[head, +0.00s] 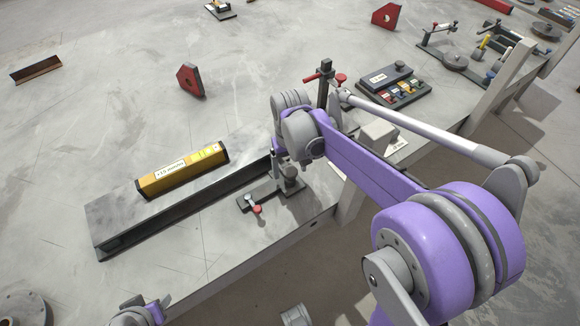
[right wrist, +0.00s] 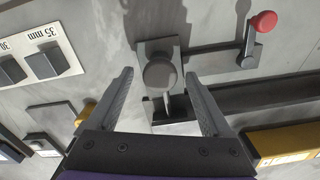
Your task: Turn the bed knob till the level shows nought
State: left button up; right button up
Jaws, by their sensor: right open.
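The yellow level (head: 183,169) lies on the long grey bed (head: 112,213); its label seems to read +15 mm/m. Its end also shows in the right wrist view (right wrist: 288,143). A round grey knob (right wrist: 160,72), apparently the bed knob, stands on a dark plate at the bed's end; it also shows in the head view (head: 291,172). My right gripper (right wrist: 159,80) is open above the knob, with a finger to either side in the picture; I cannot tell whether they touch it. My left gripper is outside the frame; only part of my left arm shows at the bottom left.
A red-tipped lever (head: 255,209) stands beside the knob. A red-handled post (head: 325,80) and a dark box with coloured buttons (head: 395,88) stand behind my right arm. A red block (head: 190,80) stands further back. The table left of it is mostly clear.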

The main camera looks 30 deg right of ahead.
grip_shut()
dwell(0.3)
jog(key=m, duration=0.5)
jog(key=shift+m, duration=0.3)
jog(key=m, duration=1.2)
jog(key=shift+m, duration=0.3)
jog(key=m, duration=0.5)
jog(key=shift+m, duration=0.4)
